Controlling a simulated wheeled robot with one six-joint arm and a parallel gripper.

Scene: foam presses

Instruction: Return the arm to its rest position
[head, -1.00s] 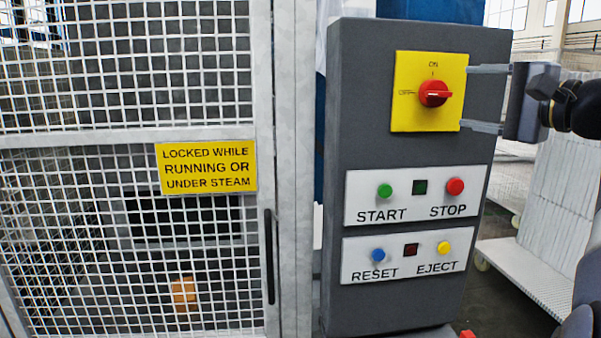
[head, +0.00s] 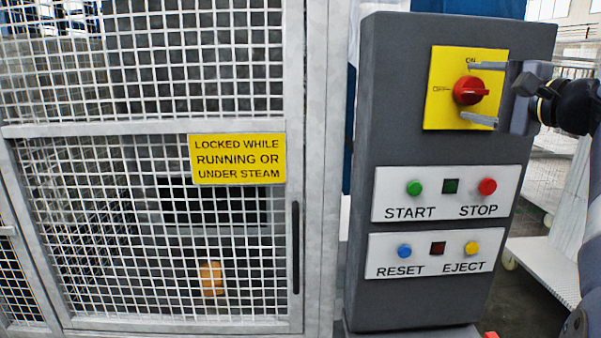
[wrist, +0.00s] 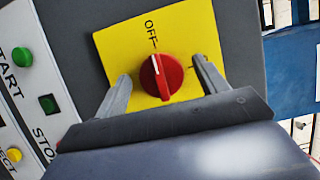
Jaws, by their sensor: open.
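The red rotary switch (head: 470,91) sits on a yellow plate (head: 440,112) at the top of the grey control panel. In the wrist view the white mark on the red switch (wrist: 161,76) points toward the OFF label. My gripper (head: 465,91) reaches in from the right in the head view, over the yellow plate. Its open fingers lie above and below the switch there. In the wrist view my gripper (wrist: 161,68) has one finger on each side of the switch, with gaps between, and holds nothing. The right finger there covers part of the plate.
Below are the green START (head: 414,188), red STOP (head: 487,186), blue RESET (head: 404,251) and yellow EJECT (head: 471,248) buttons. A mesh guard door (head: 120,230) with a yellow warning sign (head: 237,159) stands left. A white rack (head: 535,260) stands behind at right.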

